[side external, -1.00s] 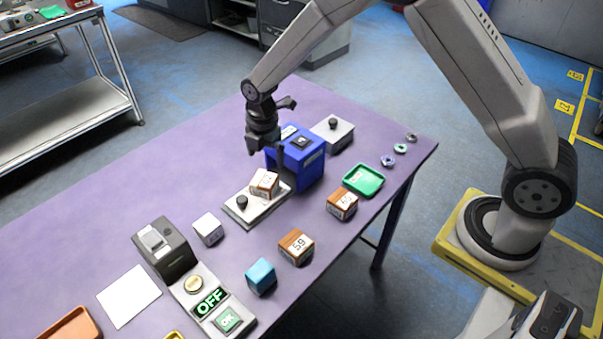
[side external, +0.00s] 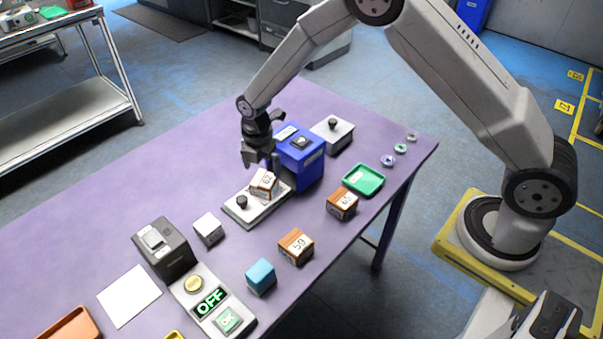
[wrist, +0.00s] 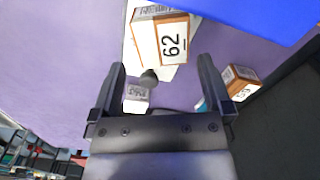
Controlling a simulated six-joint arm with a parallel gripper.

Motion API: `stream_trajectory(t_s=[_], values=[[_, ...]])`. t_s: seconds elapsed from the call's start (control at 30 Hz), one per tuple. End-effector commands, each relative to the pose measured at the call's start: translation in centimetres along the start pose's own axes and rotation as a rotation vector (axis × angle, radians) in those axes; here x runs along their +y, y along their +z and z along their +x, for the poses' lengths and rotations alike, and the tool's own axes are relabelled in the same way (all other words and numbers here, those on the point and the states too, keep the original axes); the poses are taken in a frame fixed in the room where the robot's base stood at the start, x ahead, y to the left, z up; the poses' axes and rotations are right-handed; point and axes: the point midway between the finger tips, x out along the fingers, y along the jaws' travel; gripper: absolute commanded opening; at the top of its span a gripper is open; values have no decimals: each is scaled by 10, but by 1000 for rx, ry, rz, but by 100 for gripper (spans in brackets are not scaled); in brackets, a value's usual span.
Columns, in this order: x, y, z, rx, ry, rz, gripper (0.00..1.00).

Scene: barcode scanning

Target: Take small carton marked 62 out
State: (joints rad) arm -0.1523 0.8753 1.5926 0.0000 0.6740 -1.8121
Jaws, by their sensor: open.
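The small carton marked 62 (side external: 263,184), white and brown, sits on a pale metal plate (side external: 236,213) with a black knob, in front of a blue machine (side external: 303,160). In the wrist view the carton (wrist: 160,40) shows its 62 label ahead of the fingers, toward the top. My gripper (side external: 262,160) is just above and behind the carton, apart from it. In the wrist view my gripper (wrist: 163,85) has its fingers wide apart with nothing held between them.
Cartons marked 59 (side external: 296,246) and another number (side external: 342,203) stand near the front edge. A green tray (side external: 364,180), a cyan cube (side external: 260,276), a white cube (side external: 208,229) and a scanner unit (side external: 165,250) stand around.

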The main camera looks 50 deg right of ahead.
Motion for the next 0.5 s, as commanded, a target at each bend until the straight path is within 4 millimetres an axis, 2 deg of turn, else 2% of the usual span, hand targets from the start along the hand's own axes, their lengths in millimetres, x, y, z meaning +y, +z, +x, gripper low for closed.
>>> stream_trajectory(t_s=[0.17, 0.5], values=[[-1, 0, 10, 0, -1, 0, 100], [-3, 0, 46, 0, -1, 0, 100]])
